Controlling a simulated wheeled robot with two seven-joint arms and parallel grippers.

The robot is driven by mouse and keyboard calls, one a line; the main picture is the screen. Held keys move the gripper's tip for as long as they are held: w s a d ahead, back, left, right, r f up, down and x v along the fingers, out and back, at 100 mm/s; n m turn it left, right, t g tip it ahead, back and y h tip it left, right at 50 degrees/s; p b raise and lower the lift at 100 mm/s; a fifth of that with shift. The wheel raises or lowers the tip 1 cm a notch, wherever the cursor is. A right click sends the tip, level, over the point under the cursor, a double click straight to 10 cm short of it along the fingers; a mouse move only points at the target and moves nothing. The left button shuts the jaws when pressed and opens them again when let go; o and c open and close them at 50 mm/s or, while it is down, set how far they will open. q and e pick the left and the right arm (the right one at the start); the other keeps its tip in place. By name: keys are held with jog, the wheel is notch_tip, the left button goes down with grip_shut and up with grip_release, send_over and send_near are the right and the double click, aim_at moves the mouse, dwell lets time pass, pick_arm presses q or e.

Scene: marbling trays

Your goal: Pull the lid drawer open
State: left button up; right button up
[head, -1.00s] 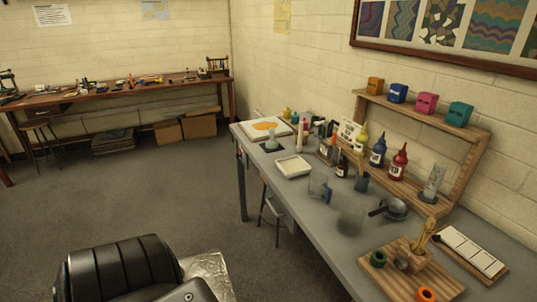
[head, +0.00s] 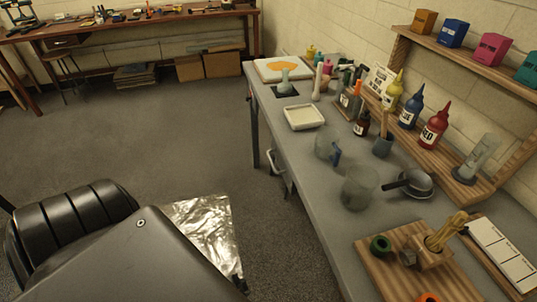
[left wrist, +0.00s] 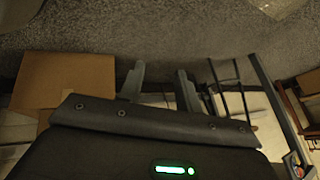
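I cannot make out a lid drawer in either view. The grey worktable (head: 307,171) runs along the right wall in the head view, and the face below its top is mostly out of sight. My left gripper (left wrist: 159,86) shows in the left wrist view as two grey fingers standing apart, with nothing seen between them. It is over the floor side of the room, with dark metal legs or bars to its right. In the head view neither gripper shows; only dark arm parts of mine fill the lower left.
The tabletop carries a white tray (head: 304,126), clear beakers (head: 359,190), a dark ladle (head: 413,184) and a wooden rack with bottles (head: 434,128). Cardboard boxes (left wrist: 62,82) stand by the back bench (head: 130,25). The carpet (head: 150,135) left of the table is open.

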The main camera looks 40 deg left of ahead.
pick_arm(q)
jog(key=w+a+r+m+t+y+b, duration=0.1)
jog(key=w+a+r+m+t+b, duration=0.2)
jog(key=w+r, duration=0.55)
jog(key=w+a+r+m+t+y+b, duration=0.1)
jog(key=w+a+r+m+t+b, duration=0.1)
jog(key=w+a+r+t+b, duration=0.5)
jog(key=w+a+r+m+t+y, duration=0.1)
jog(key=w+r+m, duration=0.15)
jog(key=r, duration=0.65)
jog(key=w+a+r+m+t, duration=0.1)
jog(key=w+r+m+t, duration=0.15)
jog(key=r, duration=0.75)
jog(key=w+a+n, duration=0.1)
jog(key=w+a, duration=0.1)
jog(key=w, duration=0.9)
jog(key=shift+r+g, duration=0.35)
jog(key=shift+r, duration=0.05)
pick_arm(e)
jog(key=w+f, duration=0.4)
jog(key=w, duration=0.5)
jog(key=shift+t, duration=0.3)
pick_arm(q)
jog(key=shift+s, duration=0.1)
jog(key=shift+c, duration=0.4)
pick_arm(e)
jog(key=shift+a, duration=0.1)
